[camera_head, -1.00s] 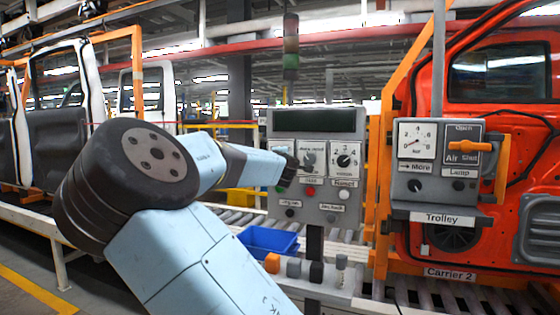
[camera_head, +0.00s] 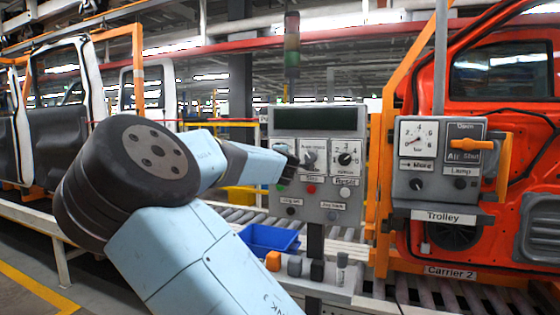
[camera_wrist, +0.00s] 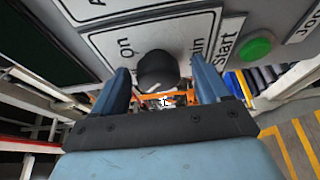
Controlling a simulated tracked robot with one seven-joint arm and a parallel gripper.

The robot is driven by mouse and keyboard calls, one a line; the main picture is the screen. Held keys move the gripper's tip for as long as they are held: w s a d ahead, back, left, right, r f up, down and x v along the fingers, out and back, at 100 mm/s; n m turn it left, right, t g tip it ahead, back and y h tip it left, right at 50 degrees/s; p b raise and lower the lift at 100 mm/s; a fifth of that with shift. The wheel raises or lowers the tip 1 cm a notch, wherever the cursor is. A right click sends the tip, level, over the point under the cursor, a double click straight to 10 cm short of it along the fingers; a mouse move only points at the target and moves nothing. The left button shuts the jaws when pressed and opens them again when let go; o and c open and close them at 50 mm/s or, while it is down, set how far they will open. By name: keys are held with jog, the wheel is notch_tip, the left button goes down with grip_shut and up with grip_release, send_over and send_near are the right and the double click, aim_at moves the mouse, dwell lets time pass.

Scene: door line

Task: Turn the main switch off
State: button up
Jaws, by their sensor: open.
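The main switch (camera_wrist: 157,70) is a round dark knob with a white pointer line in the wrist view. It sits on a white plate (camera_wrist: 190,28) whose visible words include "On" and "ain". My gripper (camera_wrist: 163,88) is open, with one blue finger to the left of the knob and one to the right. I cannot tell whether either finger touches it. In the head view my gripper (camera_head: 289,167) is at the left side of the grey control panel (camera_head: 318,190) and hides the main switch there.
A green button (camera_wrist: 257,48) marked "Start" is right of the knob. Other selector knobs, buttons and a dark display (camera_head: 315,118) are on the panel. A blue bin (camera_head: 270,239) sits below. The trolley box (camera_head: 440,150) with an orange handle stands to the right, before the red door.

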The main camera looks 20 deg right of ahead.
jog(key=v, duration=1.3)
jog(key=shift+s+a, duration=0.2)
jog(key=shift+s, duration=0.1)
jog(key=w+d+f+m+g+h, duration=0.15)
jog(key=d+f+m+g, duration=0.35)
jog(key=d+f, duration=0.7)
jog(key=s+d+f+m+g+y, duration=0.1)
jog(key=s+f+m+g, duration=0.25)
jog(key=f, duration=0.35)
jog(key=s+d+f+m+g+y, duration=0.1)
jog(key=s+f+m+g+y, duration=0.15)
jog(key=s+f, duration=0.4)
jog(key=s+a+r+m, duration=0.1)
jog(key=s+a+r, duration=0.2)
jog(key=s, duration=0.5)
jog(key=s+a+r+m+y, duration=0.1)
jog(key=s+a+r, duration=0.3)
jog(key=s, duration=0.5)
jog(key=s+a+r+m+g+y, duration=0.1)
jog(key=s+a+r, duration=0.3)
jog(key=s, duration=0.5)
jog(key=shift+s+a+r+m, duration=0.15)
jog(key=shift+a+r+m, duration=0.05)
jog(key=shift+r+m, duration=0.45)
jog(key=shift+f, duration=0.1)
